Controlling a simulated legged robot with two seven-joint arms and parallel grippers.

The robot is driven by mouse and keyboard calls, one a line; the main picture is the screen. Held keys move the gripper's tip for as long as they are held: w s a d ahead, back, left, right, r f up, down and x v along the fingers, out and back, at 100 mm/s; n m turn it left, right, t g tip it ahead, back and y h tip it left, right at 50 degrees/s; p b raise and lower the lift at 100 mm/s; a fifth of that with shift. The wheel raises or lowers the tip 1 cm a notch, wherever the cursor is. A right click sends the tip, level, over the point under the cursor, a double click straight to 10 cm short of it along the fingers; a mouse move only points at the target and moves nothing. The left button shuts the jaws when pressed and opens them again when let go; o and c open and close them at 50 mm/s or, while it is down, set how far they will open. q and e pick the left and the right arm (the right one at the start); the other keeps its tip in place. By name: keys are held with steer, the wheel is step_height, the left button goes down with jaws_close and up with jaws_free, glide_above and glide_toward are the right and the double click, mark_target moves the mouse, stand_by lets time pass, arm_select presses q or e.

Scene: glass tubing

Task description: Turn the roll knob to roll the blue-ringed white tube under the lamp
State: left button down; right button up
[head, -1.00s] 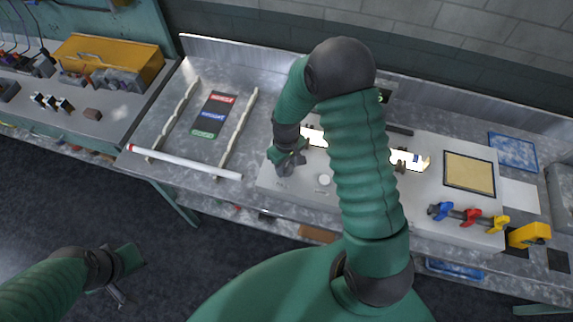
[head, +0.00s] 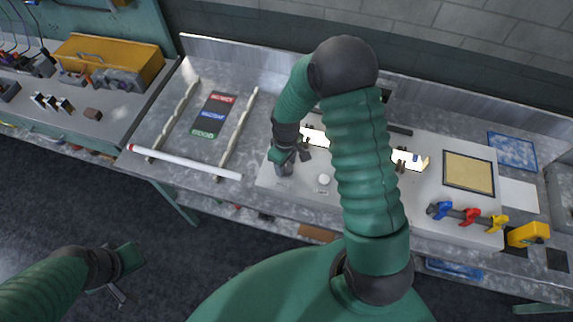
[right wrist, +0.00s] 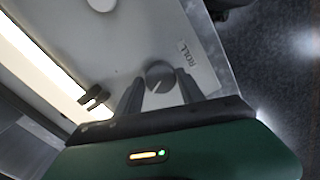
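The roll knob (right wrist: 160,78) is a small grey disc with a pale pointer line, beside a "ROLL" label on the pale panel. My right gripper (right wrist: 160,88) points down at it, with one finger on each side and the fingers apart; firm contact cannot be made out. In the head view the right gripper (head: 286,165) covers the knob. A brightly lit tube (head: 408,160) shows on both sides of my right arm, which hides its middle; a small bluish mark is near its right part. My left gripper (head: 118,293) hangs low at the left, away from the bench.
A white tube with a red end (head: 185,163) lies across the front of the wavy rack rails (head: 238,130). A white knob (head: 324,180) is right of my right gripper. Blue, red and yellow clamps (head: 470,216) stand at the panel's right. A tan pad (head: 469,174) lies behind them.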

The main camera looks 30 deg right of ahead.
mark_target(286, 166)
steer(key=o, duration=0.3)
steer(key=shift+f, duration=0.1)
step_height(286, 166, up, 17)
steer(key=b, duration=0.2)
steer(key=shift+f, duration=0.15)
